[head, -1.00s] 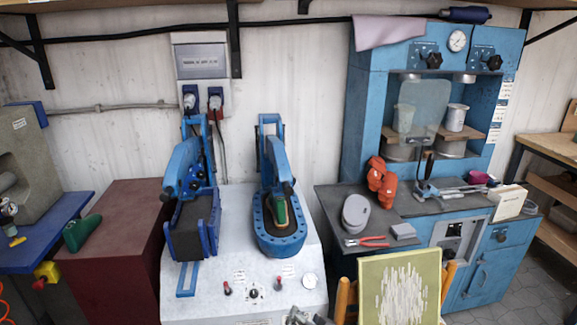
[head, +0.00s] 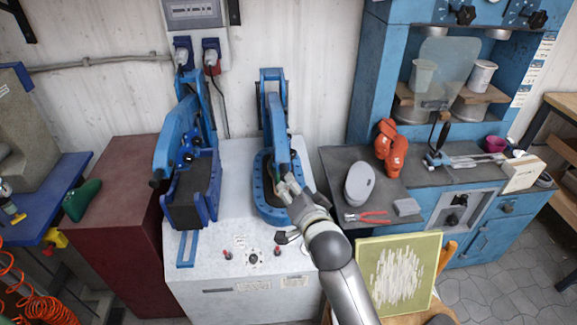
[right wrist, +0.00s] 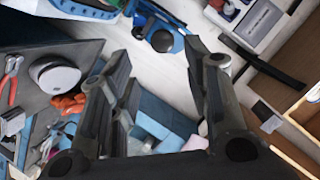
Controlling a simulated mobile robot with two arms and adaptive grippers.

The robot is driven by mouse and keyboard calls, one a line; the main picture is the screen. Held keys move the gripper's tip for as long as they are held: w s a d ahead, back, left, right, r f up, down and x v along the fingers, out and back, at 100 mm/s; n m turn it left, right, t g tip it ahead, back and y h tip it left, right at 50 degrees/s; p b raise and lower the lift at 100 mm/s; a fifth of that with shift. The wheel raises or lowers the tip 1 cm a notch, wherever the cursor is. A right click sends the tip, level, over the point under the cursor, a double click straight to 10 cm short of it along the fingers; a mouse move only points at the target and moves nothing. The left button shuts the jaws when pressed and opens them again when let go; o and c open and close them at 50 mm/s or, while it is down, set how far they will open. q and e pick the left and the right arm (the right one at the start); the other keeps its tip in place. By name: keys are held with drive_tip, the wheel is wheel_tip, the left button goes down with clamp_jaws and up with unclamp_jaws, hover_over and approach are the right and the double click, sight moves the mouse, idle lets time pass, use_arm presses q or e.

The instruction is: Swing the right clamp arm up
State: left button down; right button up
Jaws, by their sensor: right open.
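The right clamp arm (head: 277,125) is a blue lever on the right press; it slopes down over the oval blue base (head: 264,203). My right gripper (head: 287,186) is at its lower front end, which it partly covers along with the sandal sole area. In the right wrist view my right gripper (right wrist: 158,58) has its fingers spread, with nothing held between them. A blue part with a dark round knob (right wrist: 162,40) shows beyond the fingertips, apparently part of the clamp. I cannot tell whether the fingers touch it. My left gripper is not in view.
The left press (head: 190,185) with its own blue arm stands beside on the white cabinet (head: 225,270). Red pliers (head: 368,217), a grey oval piece (head: 358,183) and an orange-red object (head: 390,147) lie on the bench at right. A green-framed panel (head: 398,272) stands in front.

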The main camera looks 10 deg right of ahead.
sight(285, 175)
drive_tip(key=shift+a+p+x, duration=0.1)
drive_tip(key=shift+p+x, duration=0.55)
drive_tip(key=shift+x, duration=1.5)
drive_tip(key=shift+a+p+x, duration=0.15)
drive_tip(key=shift+p+x, duration=0.45)
drive_tip(key=shift+x, duration=1.5)
drive_tip(key=shift+w+f, duration=0.15)
drive_tip(key=shift+w, duration=0.35)
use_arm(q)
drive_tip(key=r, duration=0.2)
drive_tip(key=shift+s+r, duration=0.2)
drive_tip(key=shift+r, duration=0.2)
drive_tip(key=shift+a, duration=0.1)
use_arm(e)
drive_tip(key=shift+s, duration=0.1)
drive_tip(key=shift+c, duration=0.2)
clamp_jaws()
